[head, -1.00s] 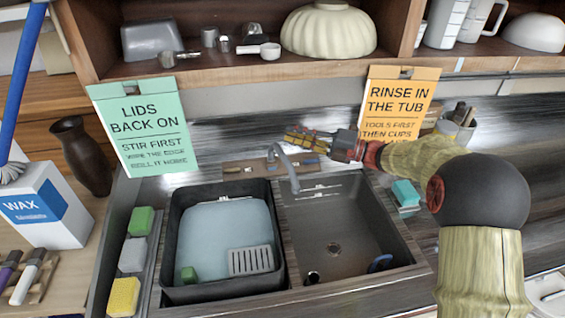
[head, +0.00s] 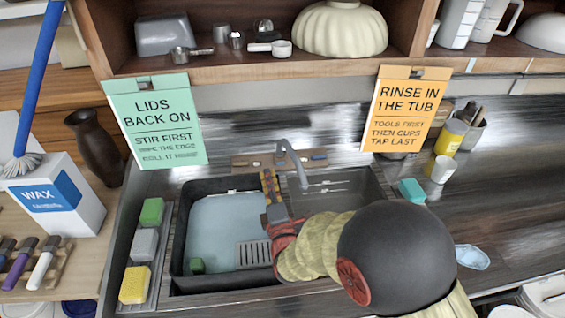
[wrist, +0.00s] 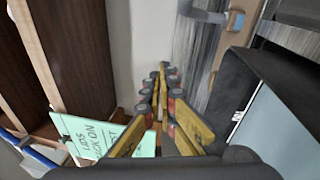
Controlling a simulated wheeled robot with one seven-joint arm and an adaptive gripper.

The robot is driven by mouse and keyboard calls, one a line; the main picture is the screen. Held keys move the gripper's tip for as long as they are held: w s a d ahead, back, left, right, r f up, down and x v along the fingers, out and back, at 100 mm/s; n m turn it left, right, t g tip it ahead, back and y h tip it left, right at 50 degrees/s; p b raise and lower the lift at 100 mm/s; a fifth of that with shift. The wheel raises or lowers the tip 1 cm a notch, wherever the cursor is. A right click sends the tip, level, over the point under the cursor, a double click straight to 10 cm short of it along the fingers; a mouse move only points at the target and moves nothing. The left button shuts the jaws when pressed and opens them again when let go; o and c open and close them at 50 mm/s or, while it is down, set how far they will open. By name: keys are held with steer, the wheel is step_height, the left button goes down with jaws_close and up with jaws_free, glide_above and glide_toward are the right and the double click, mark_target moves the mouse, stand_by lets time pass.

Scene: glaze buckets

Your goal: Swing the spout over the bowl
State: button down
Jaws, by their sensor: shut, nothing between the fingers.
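The grey curved spout (head: 292,158) rises from the back ledge of the sink in the head view. Its tip hangs over the back part of the right-hand sink bowl (head: 345,190). My arm covers much of that bowl's front. My gripper (head: 268,174) is shut and empty, just left of the spout, near the divider between bowl and tub. The spout shows at the top of the wrist view (wrist: 205,13), apart from the closed yellow fingers (wrist: 161,70).
A dark tub (head: 177,250) of water fills the left side of the sink. Sponges (head: 143,245) stand on a strip left of it. A green sign (head: 155,120) and an orange sign (head: 405,110) hang from the shelf edge. A yellow can (head: 450,137) and a cup stand at right.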

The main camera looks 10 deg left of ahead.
mark_target(301, 164)
steer(key=w+d+f+h+b, duration=0.2)
steer(key=w+d, duration=0.1)
steer(key=w, duration=0.5)
steer(key=shift+w+d+m+b, duration=0.15)
steer(key=shift+w+m+b, duration=0.15)
stand_by(0.3)
steer(key=shift+d, duration=0.1)
steer(key=d, duration=0.1)
steer(key=w+d+b, duration=0.1)
steer(key=d, duration=0.1)
steer(key=d+b, duration=0.1)
steer(key=shift+w+d+f, duration=0.2)
steer(key=shift+w+d, duration=0.4)
steer(key=shift+d, duration=0.1)
steer(key=shift+r, duration=0.1)
